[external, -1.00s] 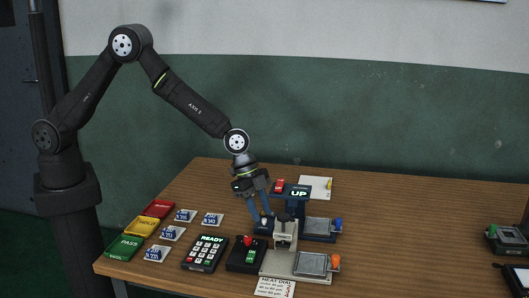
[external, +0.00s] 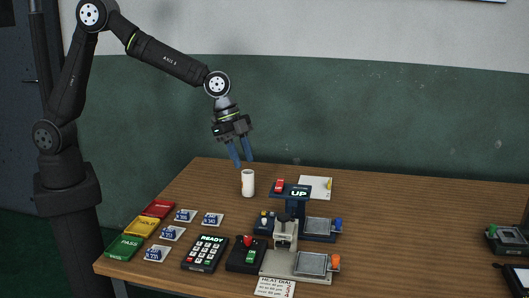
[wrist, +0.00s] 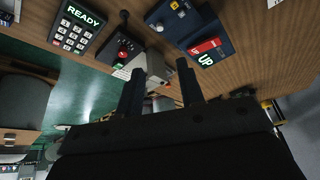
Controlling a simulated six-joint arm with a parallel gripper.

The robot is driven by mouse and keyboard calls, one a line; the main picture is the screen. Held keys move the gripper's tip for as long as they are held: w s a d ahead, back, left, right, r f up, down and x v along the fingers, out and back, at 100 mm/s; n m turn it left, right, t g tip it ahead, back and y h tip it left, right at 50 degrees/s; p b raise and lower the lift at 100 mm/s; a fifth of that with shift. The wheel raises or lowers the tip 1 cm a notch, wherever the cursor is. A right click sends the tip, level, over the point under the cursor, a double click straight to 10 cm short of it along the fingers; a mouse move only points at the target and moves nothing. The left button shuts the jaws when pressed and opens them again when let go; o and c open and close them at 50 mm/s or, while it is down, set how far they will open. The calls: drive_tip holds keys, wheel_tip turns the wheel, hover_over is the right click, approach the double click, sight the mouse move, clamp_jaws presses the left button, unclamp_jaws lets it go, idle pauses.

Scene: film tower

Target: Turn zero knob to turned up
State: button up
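My gripper (external: 241,163) hangs in the air above the table, behind and left of the blue device, with its two blue fingers apart and nothing between them. In the wrist view the fingers (wrist: 160,75) show as dark, separated prongs. The blue device (external: 319,237) has a display (external: 298,193) that reads UP; it also shows in the wrist view (wrist: 204,59). Small white and yellow knobs (external: 266,215) sit at the device's left end. I cannot tell which is the zero knob or read its setting.
A white cylinder (external: 248,183) stands upright below my gripper. A grey device (external: 310,264) with an orange knob, a black box (external: 246,255) with a red-topped lever and a READY keypad (external: 205,252) stand at the front. Cards and coloured trays lie left.

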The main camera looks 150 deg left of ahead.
sight(264, 220)
idle(0.3)
drive_tip(key=w+d+n+g+y, duration=0.2)
drive_tip(key=w+d+n, duration=0.15)
drive_tip(key=n, duration=0.35)
drive_tip(key=x, duration=1.7)
drive_tip(key=shift+f, duration=0.1)
clamp_jaws()
